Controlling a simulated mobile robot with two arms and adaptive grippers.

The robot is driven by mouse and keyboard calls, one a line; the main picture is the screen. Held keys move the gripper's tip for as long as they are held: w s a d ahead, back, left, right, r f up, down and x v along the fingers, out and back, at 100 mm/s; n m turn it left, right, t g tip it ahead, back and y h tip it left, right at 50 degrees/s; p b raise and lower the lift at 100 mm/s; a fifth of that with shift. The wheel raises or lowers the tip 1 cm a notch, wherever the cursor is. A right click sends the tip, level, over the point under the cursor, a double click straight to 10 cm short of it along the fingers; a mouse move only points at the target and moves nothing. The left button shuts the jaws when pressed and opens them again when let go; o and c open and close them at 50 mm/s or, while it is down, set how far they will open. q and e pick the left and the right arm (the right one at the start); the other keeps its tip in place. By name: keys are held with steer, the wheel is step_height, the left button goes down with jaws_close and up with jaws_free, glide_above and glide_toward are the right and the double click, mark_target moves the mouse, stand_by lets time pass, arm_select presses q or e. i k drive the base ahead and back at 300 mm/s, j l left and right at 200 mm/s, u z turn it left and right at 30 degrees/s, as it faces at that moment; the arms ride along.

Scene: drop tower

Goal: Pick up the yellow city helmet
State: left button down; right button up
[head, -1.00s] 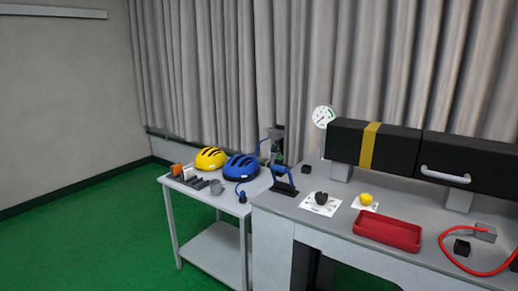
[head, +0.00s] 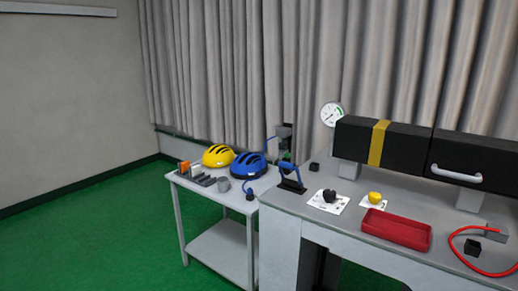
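The yellow helmet (head: 218,155) sits at the back of a small grey side table (head: 232,202), left of centre in the head view. It is a rounded shell with dark vent slots. A blue helmet (head: 248,165) stands close to its right and overlaps its edge in the picture. Neither of my grippers shows in the head view, so nothing is seen near the helmet.
An orange item (head: 184,166), dark blocks (head: 203,179) and a grey cup (head: 223,185) share the side table. The workbench (head: 300,207) at right bears a red tray (head: 396,229), a blue-handled tool (head: 291,178) and a red hose (head: 462,255). Green floor (head: 110,215) at left is clear.

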mark_target(217, 156)
steer(key=i+j+z, duration=0.1)
steer(key=z, duration=0.3)
steer(key=i+j+z, duration=0.1)
steer(key=z, duration=0.25)
steer(key=i+j+z, duration=0.15)
steer(key=j, duration=0.3)
steer(key=i+j+z, duration=0.15)
steer(key=j, duration=0.3)
steer(key=i+j+z, duration=0.15)
steer(key=j, duration=0.35)
steer(key=i+j+z, duration=0.15)
steer(key=j, duration=0.35)
steer(key=j+z, duration=0.15)
steer(key=j, duration=0.35)
steer(key=i, duration=0.05)
